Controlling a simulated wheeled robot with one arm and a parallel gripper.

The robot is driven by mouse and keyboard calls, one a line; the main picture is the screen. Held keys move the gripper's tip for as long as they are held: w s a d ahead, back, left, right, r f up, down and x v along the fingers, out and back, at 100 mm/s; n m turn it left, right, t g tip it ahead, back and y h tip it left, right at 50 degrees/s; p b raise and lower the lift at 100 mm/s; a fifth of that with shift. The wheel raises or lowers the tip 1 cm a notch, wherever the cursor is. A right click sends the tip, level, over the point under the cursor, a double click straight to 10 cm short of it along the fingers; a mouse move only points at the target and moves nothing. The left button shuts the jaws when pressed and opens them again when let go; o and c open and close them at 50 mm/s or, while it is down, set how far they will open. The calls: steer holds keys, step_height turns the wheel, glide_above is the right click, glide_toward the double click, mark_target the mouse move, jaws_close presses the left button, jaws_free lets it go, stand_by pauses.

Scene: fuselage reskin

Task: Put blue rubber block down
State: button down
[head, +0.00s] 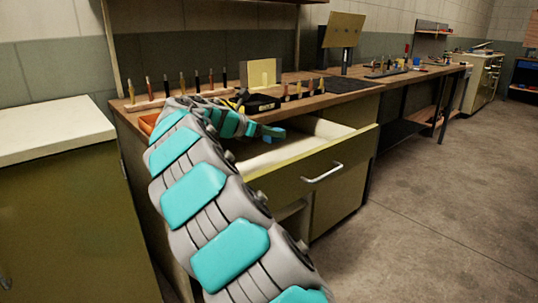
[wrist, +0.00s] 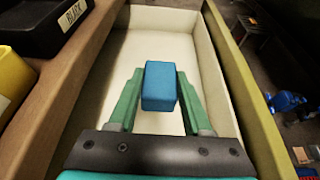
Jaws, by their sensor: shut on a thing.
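The blue rubber block (wrist: 159,86) is between the fingers of my gripper (wrist: 160,100) in the wrist view. My gripper is shut on it, above the open drawer (wrist: 212,50) with a pale, empty-looking interior. In the head view my gripper (head: 270,134) reaches over the same open drawer (head: 318,172). A small part of the blue block (head: 266,140) shows there beside the fingers. Whether the block touches the drawer floor I cannot tell.
The wooden workbench (head: 345,100) above the drawer holds a row of upright tools and small bins. A black bin labelled BLACK (wrist: 45,22) and a yellow bin (wrist: 12,82) stand left of the drawer. A pale-topped cabinet (head: 50,130) is at left; the floor at right is clear.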

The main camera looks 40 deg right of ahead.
steer(key=f, duration=0.6)
steer(key=shift+w+d, duration=0.25)
steer(key=shift+w, duration=0.05)
steer(key=shift+f, duration=2.3)
steer(key=shift+c, duration=1.7)
jaws_free()
steer(key=v, duration=1.1)
steer(key=shift+w+a+b, duration=0.1)
steer(key=shift+w+b, duration=0.05)
steer(key=shift+b, duration=0.2)
steer(key=shift+a+r, duration=0.15)
steer(key=shift+a, duration=0.25)
